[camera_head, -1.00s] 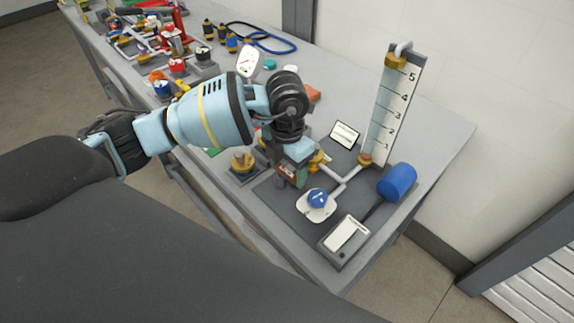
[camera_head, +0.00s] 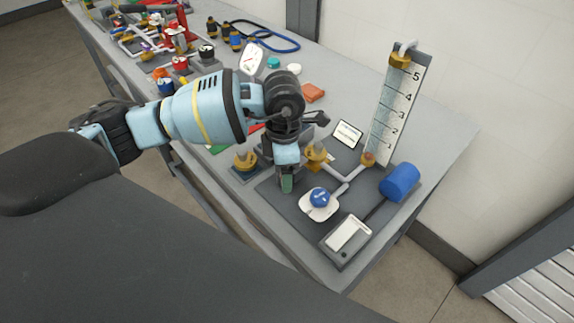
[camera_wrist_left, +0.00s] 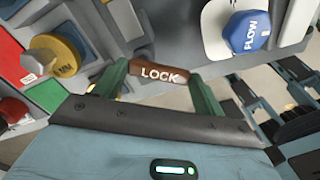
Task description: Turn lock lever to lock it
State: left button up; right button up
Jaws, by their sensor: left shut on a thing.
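The lock lever (camera_wrist_left: 160,73) is a brown bar with white LOCK lettering, seen in the left wrist view. My left gripper (camera_wrist_left: 161,84) has its two green fingers at the two ends of the bar and is shut on it. In the head view my left gripper (camera_head: 287,182) points down at the near edge of the dark skid plate (camera_head: 283,207). The lever is hidden behind my gripper there. My right gripper is in neither view.
A blue FLOW knob (camera_head: 319,198) sits right of my gripper, with a grey meter box (camera_head: 346,239), a blue cylinder (camera_head: 400,183) and a tall scale (camera_head: 395,110) beyond. A brass knob (camera_head: 246,162) stands close on the left. Bare table lies at far right.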

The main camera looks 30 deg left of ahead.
pick_arm(q)
jog(key=m, duration=0.3)
jog(key=shift+s+a+m+b, duration=0.15)
jog(key=shift+a+m+b, duration=0.15)
jog(key=shift+a+m, duration=0.1)
jog(key=m, duration=0.1)
jog(key=m+b, duration=0.1)
jog(key=m, duration=0.1)
jog(key=shift+a+f+m, duration=0.1)
jog(key=shift+a+m, duration=0.2)
jog(key=shift+a, duration=0.05)
jog(key=shift+a+m+b, duration=0.2)
jog(key=shift+m+b, duration=0.15)
jog(key=shift+m, duration=0.75)
jog(key=shift+a+m+b, duration=0.15)
jog(key=shift+m+b, duration=0.15)
jog(key=shift+m, duration=0.5)
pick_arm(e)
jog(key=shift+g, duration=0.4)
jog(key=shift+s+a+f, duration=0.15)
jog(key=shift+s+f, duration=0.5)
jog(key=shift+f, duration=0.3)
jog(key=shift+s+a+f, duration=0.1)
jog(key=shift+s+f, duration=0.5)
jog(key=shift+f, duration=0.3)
pick_arm(q)
jog(key=o, duration=1)
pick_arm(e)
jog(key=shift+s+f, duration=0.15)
